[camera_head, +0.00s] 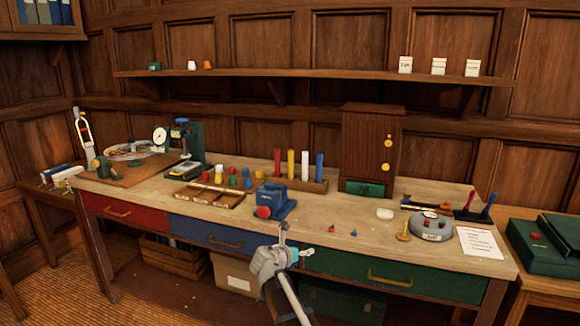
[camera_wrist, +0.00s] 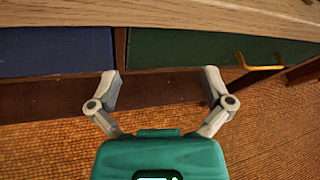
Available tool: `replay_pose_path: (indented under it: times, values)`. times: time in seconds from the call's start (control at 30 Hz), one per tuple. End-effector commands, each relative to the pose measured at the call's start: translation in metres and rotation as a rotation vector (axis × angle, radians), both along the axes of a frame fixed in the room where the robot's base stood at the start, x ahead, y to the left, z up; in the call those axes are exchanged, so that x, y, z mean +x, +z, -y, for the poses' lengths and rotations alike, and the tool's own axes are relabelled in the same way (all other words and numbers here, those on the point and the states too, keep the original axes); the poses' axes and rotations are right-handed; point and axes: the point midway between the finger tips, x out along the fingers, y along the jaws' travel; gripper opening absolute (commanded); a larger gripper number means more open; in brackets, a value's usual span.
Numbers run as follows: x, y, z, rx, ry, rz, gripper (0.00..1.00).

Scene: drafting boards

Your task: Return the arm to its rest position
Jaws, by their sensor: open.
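My gripper (camera_wrist: 160,90) is open and empty in the wrist view, its two fingers spread apart with the floor and the desk front beyond them. In the head view my gripper (camera_head: 296,250) shows small at the front edge of the desk, before the seam of the blue and green drawers. My grey arm reaches up to it from the bottom of the picture. Nothing is between the fingers.
The wooden desk (camera_head: 348,222) carries a blue vice-like block (camera_head: 275,203), a parts tray (camera_head: 208,190), coloured rods and a round grey weight (camera_head: 431,225). The green drawer (camera_head: 350,268) and blue drawer (camera_head: 212,235) look shut. Open floor (camera_wrist: 60,150) lies below the gripper.

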Motion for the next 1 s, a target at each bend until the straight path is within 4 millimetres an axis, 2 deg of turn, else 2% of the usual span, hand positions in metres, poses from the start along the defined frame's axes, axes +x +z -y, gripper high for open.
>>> replay_pose_path:
  times: [0.03,0.2,0.5,0.7,1.0]
  values:
    - [-0.011,-0.006,0.014,0.08,-0.052,0.017,1.0]
    - [-0.038,-0.028,0.049,0.362,-0.258,0.088,1.0]
    - [-0.093,-0.063,0.097,0.805,-0.674,0.226,1.0]
    - [-0.133,-0.083,0.119,1.051,-0.985,0.327,1.0]
    - [-0.194,-0.106,0.137,1.33,-1.501,0.493,1.0]
